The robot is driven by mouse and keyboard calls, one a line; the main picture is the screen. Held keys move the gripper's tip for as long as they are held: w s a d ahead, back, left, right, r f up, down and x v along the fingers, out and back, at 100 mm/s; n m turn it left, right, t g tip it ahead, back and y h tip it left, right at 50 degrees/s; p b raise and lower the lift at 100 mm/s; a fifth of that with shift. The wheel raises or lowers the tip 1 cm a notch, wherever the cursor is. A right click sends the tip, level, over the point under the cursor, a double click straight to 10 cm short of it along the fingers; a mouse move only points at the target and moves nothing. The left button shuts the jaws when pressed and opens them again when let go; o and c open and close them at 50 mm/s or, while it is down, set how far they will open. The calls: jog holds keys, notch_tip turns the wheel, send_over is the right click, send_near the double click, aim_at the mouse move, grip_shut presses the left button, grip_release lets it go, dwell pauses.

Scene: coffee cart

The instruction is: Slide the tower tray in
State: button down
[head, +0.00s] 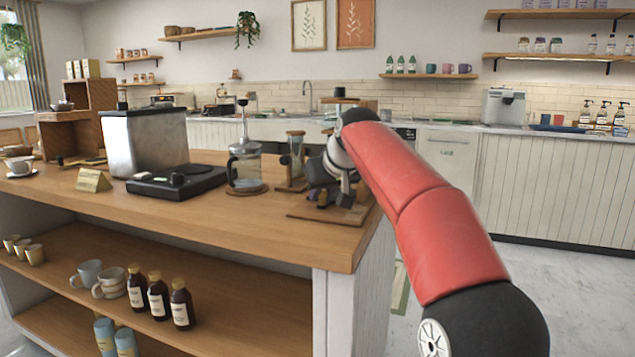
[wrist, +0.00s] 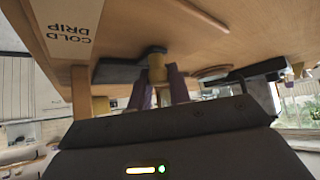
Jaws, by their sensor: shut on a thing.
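My gripper (wrist: 163,88) is shut on a small brass-coloured knob (wrist: 157,68), with its purple fingers on either side. In the head view my gripper (head: 325,192) is low over the counter's right end, partly hidden by my own wrist. A flat wooden board (head: 325,215), seemingly the tower tray, lies beneath it near the counter's front edge. A "COLD DRIP" label (wrist: 73,22) shows upside down on wood in the wrist view. Much of the tower is hidden behind my arm; a wooden top (head: 357,103) shows above it. I cannot tell how far out the tray is.
A glass press (head: 246,165) on a round coaster and an hourglass-shaped glass (head: 296,152) stand close left of my gripper. A black scale (head: 176,183) and a metal bin (head: 143,140) stand farther left. The counter's front edge (head: 270,253) is just in front.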

jog(key=c, duration=1.3)
grip_release()
jog(key=v, duration=0.7)
jog(key=shift+s+d+r, duration=0.15)
jog(key=shift+s+r, duration=0.1)
jog(key=shift+r, duration=0.05)
jog(key=shift+c, duration=0.4)
